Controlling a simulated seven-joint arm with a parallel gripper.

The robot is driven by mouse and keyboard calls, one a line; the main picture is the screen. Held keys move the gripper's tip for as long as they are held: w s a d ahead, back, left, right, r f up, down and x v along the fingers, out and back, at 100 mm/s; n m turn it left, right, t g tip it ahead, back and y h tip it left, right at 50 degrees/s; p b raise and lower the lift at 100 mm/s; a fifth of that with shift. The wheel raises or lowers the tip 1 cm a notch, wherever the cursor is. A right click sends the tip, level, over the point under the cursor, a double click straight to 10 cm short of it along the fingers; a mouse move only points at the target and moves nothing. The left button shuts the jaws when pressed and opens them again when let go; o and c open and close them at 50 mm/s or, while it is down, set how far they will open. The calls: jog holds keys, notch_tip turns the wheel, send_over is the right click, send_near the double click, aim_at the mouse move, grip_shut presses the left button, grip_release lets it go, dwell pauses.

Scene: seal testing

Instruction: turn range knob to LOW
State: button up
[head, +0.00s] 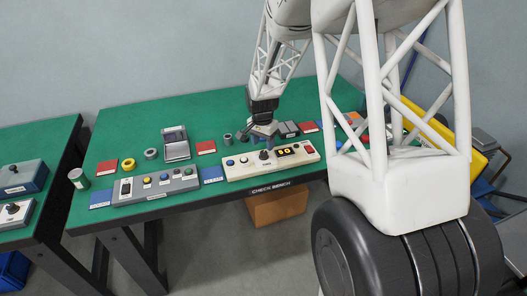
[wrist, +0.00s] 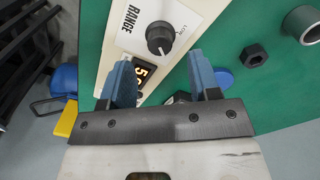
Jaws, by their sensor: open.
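The range knob (wrist: 160,38) is black and round, on a white panel beside the printed word RANGE. In the wrist view the knob appears just beyond the fingertips. In the head view the white instrument (head: 240,172) stands at the front edge of the green bench, with the knob (head: 264,155) left of its lit display. My gripper (head: 265,132) hangs close above and behind it.
The lit display (wrist: 148,76) is partly hidden by a finger. A red button (head: 310,149) is at the instrument's right end. A grey control box (head: 155,187) stands to the left. Small parts and a metal box (head: 176,150) lie behind. Bare green bench is farther back.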

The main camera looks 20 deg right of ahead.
aim_at(263, 152)
jog(key=shift+f, duration=2.15)
jog(key=c, duration=0.9)
